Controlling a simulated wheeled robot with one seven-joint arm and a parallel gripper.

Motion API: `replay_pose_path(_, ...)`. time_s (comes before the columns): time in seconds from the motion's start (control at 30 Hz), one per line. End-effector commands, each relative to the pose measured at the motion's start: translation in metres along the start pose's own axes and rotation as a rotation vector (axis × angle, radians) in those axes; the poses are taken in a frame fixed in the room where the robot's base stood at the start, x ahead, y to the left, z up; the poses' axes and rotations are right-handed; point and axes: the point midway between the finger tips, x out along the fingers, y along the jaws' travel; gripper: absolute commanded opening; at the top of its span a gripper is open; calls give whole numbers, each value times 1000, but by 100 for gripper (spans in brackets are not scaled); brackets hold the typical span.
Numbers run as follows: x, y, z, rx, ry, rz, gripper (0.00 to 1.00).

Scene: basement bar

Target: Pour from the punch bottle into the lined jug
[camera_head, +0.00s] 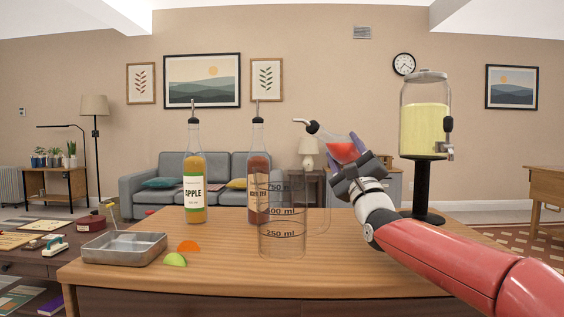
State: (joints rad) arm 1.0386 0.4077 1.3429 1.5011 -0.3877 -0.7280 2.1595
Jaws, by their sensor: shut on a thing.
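The lined jug (283,245) is clear, with dark 250, 500 and 750 ml lines, and stands upright on the wooden table. I see no liquid in it. My gripper (352,161) is shut on a clear bottle with red liquid, taken as the punch bottle (342,151); its label is not readable. The bottle is tilted well over in the air, right of the jug and higher, with its dark stopper and pale spout toward the left. The spout tip is above the jug's opening, apart from it. No stream shows.
An apple bottle (194,178) and a reddish-brown bottle (258,165) stand behind the jug. A metal tray (124,249), a lime wedge (175,260) and an orange wedge (188,246) lie left. A yellow drink dispenser (424,130) stands right, behind my arm.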

Motion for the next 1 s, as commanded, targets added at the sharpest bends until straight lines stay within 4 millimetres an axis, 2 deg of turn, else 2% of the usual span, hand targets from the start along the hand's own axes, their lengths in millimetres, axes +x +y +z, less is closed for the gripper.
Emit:
replay_pose_path(0.23,8,-9,-2,-83,-83,-8,6)
replay_pose_path(1.0,9,-11,6,-177,-177,-12,6)
